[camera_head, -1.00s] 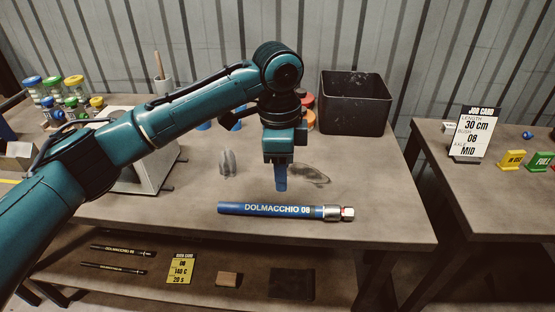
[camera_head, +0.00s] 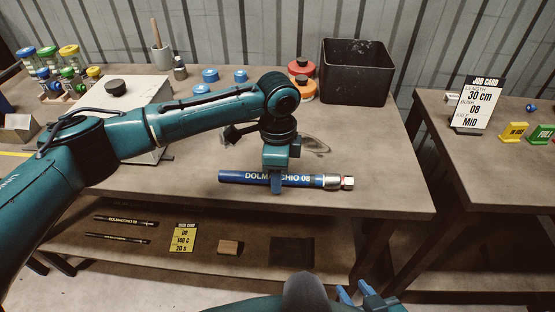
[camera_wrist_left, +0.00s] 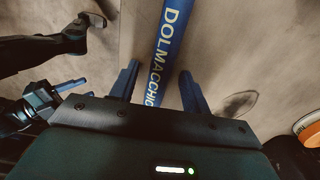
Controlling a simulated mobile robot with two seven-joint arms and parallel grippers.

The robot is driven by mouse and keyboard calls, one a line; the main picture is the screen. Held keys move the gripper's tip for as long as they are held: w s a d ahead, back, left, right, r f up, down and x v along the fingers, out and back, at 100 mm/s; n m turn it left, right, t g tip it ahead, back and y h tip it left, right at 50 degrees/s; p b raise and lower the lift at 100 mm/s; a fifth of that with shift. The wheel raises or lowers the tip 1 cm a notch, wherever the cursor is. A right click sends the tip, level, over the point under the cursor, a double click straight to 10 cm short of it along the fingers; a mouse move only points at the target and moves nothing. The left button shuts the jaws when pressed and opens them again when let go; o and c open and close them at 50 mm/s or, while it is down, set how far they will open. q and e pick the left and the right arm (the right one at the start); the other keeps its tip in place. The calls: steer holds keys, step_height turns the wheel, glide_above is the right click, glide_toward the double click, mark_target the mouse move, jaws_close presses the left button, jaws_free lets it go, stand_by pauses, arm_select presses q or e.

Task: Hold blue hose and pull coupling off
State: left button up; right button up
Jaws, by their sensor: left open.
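The blue hose (camera_head: 240,177) lies flat near the front edge of the table, lettered DOLMACCHIO 08. A silver coupling (camera_head: 338,182) sits on its right end. My left gripper (camera_head: 276,184) is over the middle of the hose, pointing down, hiding part of the lettering. In the left wrist view the left gripper (camera_wrist_left: 160,85) is open, with the hose (camera_wrist_left: 166,60) running between its two blue fingers, not clamped. The coupling is out of sight there. My right gripper (camera_head: 356,292) shows at the bottom edge in the head view, in front of the table; its blue fingers look apart.
A black bin (camera_head: 355,72) stands at the back right of the table. Orange and red lidded containers (camera_head: 303,88) and blue caps (camera_head: 210,75) are near it. A job card (camera_head: 478,104) stands on the right table. The tabletop around the hose is mostly clear.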

arm_select(q)
steer(key=shift+f, duration=0.1)
steer(key=shift+c, duration=0.2)
jaws_close()
stand_by(0.6)
stand_by(0.6)
